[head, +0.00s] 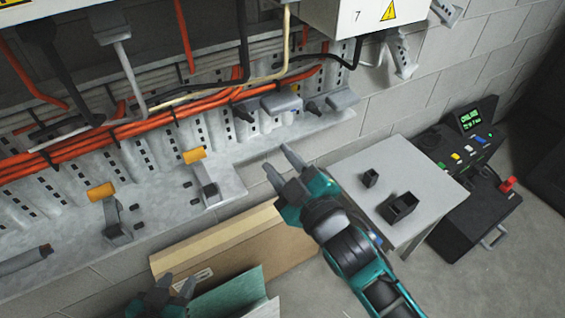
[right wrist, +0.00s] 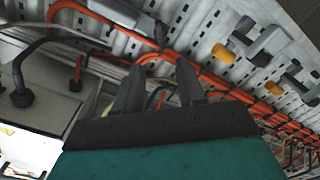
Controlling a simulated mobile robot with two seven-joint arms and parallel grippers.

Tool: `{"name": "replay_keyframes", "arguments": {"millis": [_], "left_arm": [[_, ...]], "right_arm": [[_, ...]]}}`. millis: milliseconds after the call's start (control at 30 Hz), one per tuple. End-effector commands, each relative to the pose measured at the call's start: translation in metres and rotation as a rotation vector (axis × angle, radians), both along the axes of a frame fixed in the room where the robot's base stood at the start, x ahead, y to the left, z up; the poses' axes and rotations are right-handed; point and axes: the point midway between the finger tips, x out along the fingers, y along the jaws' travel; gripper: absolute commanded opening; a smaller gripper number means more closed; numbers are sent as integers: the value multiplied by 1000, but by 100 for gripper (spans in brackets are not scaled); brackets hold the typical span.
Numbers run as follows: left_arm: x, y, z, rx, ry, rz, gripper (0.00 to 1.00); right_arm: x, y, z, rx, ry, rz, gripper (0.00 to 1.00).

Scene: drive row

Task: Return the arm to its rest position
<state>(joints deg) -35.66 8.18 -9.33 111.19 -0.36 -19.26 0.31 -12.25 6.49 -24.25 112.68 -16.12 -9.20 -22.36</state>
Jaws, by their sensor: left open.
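My right gripper (head: 277,160) reaches in from the lower right in the head view. Its two fingers are apart with nothing between them. It is in front of the metal cable-tray wall, left of a small grey table. In the right wrist view the fingers (right wrist: 158,80) also stand apart and empty, with orange cables behind them. My left gripper (head: 177,284) shows at the bottom left of the head view, low beside a cardboard box. It is open; most of its arm is out of frame.
The perforated cable tray (head: 150,195) carries orange cables (head: 130,127) and clamps with orange handles. A cardboard box (head: 285,240) stands below it. The grey table (head: 400,160) holds two small black bins. A black control console (head: 470,200) stands at right. A white cabinet (head: 340,15) hangs above.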

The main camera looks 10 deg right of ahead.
Motion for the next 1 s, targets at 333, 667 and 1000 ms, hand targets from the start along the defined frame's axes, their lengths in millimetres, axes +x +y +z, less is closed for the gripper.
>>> {"name": "replay_keyframes", "arguments": {"millis": [333, 667, 1000], "left_arm": [[0, 0, 0, 0, 0, 0, 43], [0, 0, 0, 0, 0, 0, 43], [-1, 0, -1, 0, 3, 1, 43]], "right_arm": [[-5, -8, -16, 28, 56, -17, 39], [-86, -91, -147, 322, 574, -256, 39], [-131, -123, -188, 443, 752, -383, 39]]}}
